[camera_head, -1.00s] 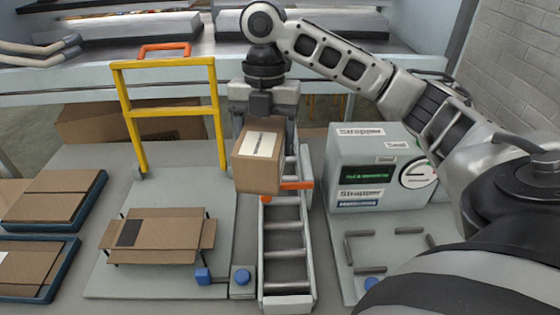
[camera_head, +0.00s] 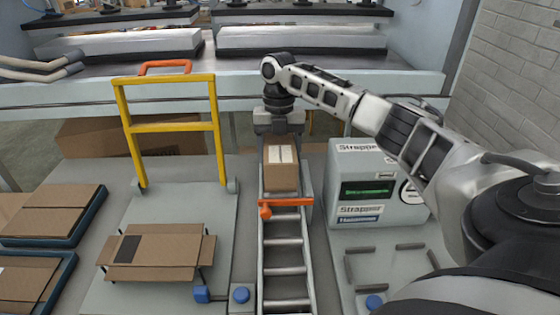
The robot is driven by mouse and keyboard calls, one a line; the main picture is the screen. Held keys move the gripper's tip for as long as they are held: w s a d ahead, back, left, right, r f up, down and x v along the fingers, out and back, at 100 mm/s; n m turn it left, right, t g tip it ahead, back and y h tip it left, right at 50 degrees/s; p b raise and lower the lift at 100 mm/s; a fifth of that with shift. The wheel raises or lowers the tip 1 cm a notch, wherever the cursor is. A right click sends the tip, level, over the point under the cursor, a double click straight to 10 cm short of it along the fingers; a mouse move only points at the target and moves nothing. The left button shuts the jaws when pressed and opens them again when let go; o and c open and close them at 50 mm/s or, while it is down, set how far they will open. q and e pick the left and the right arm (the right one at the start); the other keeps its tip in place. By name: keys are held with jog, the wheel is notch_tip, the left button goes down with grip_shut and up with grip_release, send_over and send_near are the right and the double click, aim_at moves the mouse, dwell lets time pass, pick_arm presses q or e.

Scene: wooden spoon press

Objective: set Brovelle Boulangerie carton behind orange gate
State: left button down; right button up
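The Brovelle Boulangerie carton (camera_head: 282,178) is a small brown box with a pale label on its top; its print is too small to read. It is upright over the roller lane, just beyond the orange gate (camera_head: 287,202). A small gap may separate it from the gate, and its underside is hidden. The gate's bar lies across the lane. My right gripper (camera_head: 280,141) points down at the far end of the carton. Its fingertips are partly hidden, so I cannot tell whether it grips the carton. My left gripper is not in view.
The roller lane (camera_head: 284,270) in front of the gate is empty. A strapper machine (camera_head: 370,158) stands to the right. A yellow frame (camera_head: 171,126) and a flat carton blank (camera_head: 158,245) are to the left. Blue trays (camera_head: 62,285) with cardboard lie at far left.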

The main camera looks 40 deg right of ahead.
jog(key=f, duration=0.3)
jog(key=shift+w+d+p, duration=0.15)
jog(key=shift+d+p, duration=0.1)
jog(key=shift+p, duration=0.1)
jog(key=shift+f, duration=0.3)
jog(key=shift+f, duration=0.15)
